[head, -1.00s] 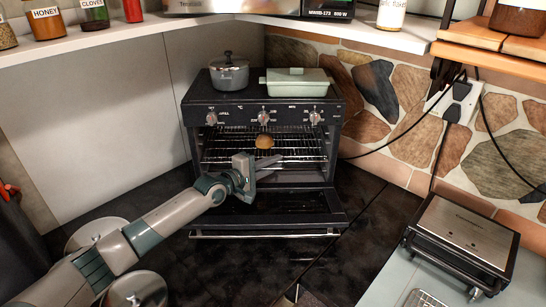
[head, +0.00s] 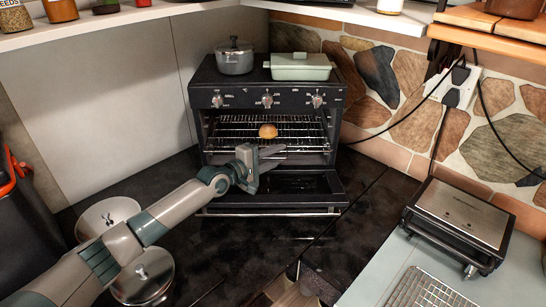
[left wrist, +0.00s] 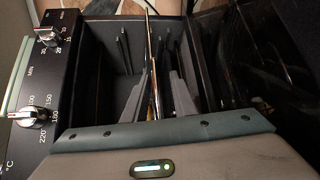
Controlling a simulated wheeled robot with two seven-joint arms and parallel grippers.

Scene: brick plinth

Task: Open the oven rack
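The black oven (head: 205,100) stands in the corner, its door (head: 320,188) folded down in front. A wire oven rack (head: 237,128) is inside, with a round brown bun (head: 267,131) on it. My left gripper (head: 274,156) is at the oven mouth, above the door and near the rack's front, with its fingers pointing right. In the left wrist view my left gripper (left wrist: 153,88) has its fingers apart. A thin edge, likely the rack (left wrist: 151,50), runs between them; contact cannot be told.
A grey pot (head: 235,62) and a pale green lidded dish (head: 298,68) stand on the oven. A black and silver appliance (head: 462,215) stands on the counter at right. Pots with lids (head: 143,275) are below my left arm. A shelf (head: 150,14) runs above.

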